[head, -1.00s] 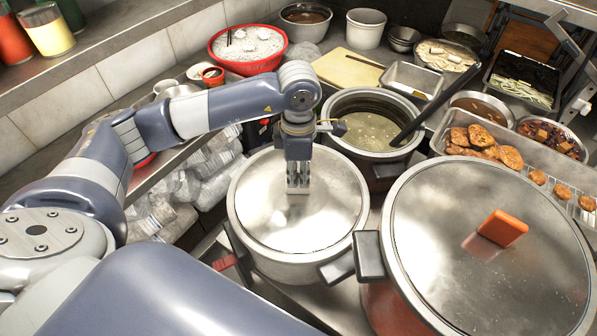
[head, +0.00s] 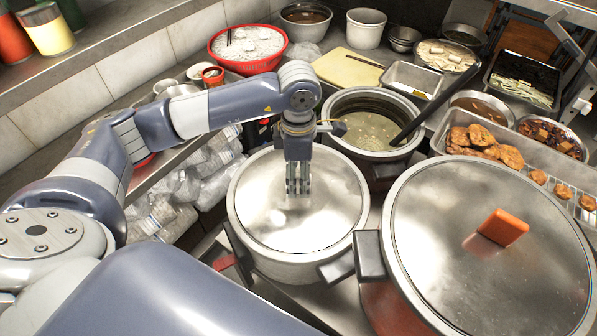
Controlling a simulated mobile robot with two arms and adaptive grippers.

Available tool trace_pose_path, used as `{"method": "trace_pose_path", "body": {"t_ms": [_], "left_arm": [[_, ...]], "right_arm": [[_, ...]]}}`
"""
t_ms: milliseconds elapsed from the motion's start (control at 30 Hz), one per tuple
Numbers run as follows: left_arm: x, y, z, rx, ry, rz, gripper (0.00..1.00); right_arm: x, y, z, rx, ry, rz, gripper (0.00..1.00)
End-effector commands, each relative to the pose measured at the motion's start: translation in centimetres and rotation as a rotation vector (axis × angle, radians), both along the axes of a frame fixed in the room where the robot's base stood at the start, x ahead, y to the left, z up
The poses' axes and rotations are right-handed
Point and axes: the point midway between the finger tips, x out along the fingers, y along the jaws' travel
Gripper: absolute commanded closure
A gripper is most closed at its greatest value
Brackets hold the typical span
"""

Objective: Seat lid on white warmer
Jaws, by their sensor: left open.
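A round, shiny metal lid (head: 325,215) lies across the top of the middle pot, the white warmer (head: 291,265). The lid looks level, and its rim follows the pot's rim with no clear gap. My left gripper (head: 298,190) points down over the lid, a little behind its middle. Its fingers are open, with their tips at or just above the lid's handle area. The fingers hide the handle, so I cannot tell whether they touch it. My right gripper is out of view.
A larger pot with a lid (head: 450,255) and an orange handle (head: 503,227) stands close on the right. An open soup pot (head: 372,130) with a ladle is behind. A red basin (head: 247,48) stands at the back.

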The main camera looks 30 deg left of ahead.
Motion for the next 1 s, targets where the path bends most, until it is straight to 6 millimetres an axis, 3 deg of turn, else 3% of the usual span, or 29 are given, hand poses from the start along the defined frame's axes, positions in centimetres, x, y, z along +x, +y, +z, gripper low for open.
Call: {"method": "trace_pose_path", "body": {"t_ms": [333, 1000], "left_arm": [[0.0, 0.0, 0.5, 0.0, -0.001, 0.0, 0.38], [0.0, 0.0, 4.5, 0.0, -0.001, 0.0, 0.38]], "right_arm": [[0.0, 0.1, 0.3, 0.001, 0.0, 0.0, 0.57], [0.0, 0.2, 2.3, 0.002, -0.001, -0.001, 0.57]]}}
